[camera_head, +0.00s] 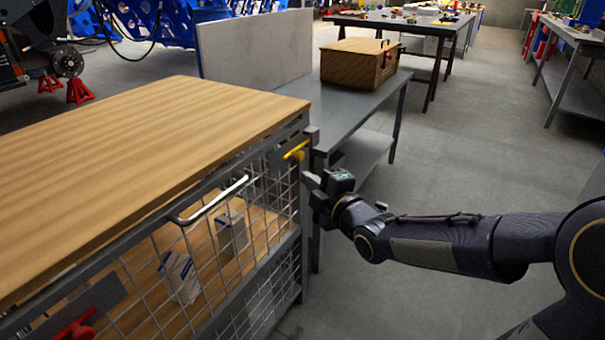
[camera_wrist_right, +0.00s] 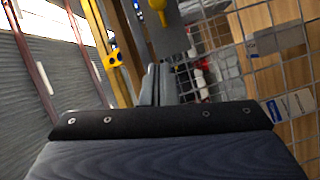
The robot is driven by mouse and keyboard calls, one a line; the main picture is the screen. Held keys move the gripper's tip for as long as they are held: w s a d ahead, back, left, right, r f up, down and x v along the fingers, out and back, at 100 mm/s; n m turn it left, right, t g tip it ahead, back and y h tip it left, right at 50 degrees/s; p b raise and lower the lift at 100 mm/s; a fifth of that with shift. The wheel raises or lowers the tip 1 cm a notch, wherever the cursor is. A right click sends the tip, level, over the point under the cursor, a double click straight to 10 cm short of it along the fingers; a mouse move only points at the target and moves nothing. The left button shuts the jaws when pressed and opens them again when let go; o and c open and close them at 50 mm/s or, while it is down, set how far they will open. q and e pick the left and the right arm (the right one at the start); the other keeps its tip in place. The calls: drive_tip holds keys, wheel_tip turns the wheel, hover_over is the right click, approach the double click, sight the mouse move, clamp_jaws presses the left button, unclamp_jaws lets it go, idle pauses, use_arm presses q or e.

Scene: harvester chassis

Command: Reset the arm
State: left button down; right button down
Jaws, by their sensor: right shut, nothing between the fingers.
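My right arm comes in from the right in the head view. My right gripper (camera_head: 312,182) is beside the right end of the wire-mesh cage cart (camera_head: 308,228), just below and right of its yellow handle (camera_head: 296,149). The gripper is shut and empty. In the wrist view its two fingers (camera_wrist_right: 155,86) lie side by side, with the mesh to their right and a yellow knob (camera_wrist_right: 160,12) above them. I cannot tell whether the gripper touches the cart. My left arm is not in view.
The cart has a wooden top (camera_head: 140,160), a white bar handle (camera_head: 210,200) and white boxes (camera_head: 180,277) inside. A red handle (camera_head: 75,325) is at lower left. A grey table (camera_head: 345,120) bears a wooden box (camera_head: 358,64). The floor (camera_head: 470,150) behind my right arm is clear.

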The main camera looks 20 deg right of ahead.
drive_tip(key=shift+s, duration=0.15)
idle(0.3)
drive_tip(key=s+a+f+m+g, duration=0.1)
drive_tip(key=s+f+m+g, duration=0.4)
drive_tip(key=s, duration=0.5)
drive_tip(key=s+f+m+g, duration=0.2)
drive_tip(key=s+m, duration=0.6)
drive_tip(key=s, duration=0.1)
drive_tip(key=s+a+f+m+g, duration=0.1)
drive_tip(key=s+f+m+g, duration=0.4)
drive_tip(key=s, duration=0.5)
wheel_tip(320, 180, up, 27)
drive_tip(key=m+p, duration=0.1)
drive_tip(key=p, duration=2.4)
drive_tip(key=shift+w+f+t, duration=0.15)
drive_tip(key=shift+f+t, duration=0.05)
drive_tip(key=shift+t, duration=0.2)
drive_tip(key=shift+d, duration=0.1)
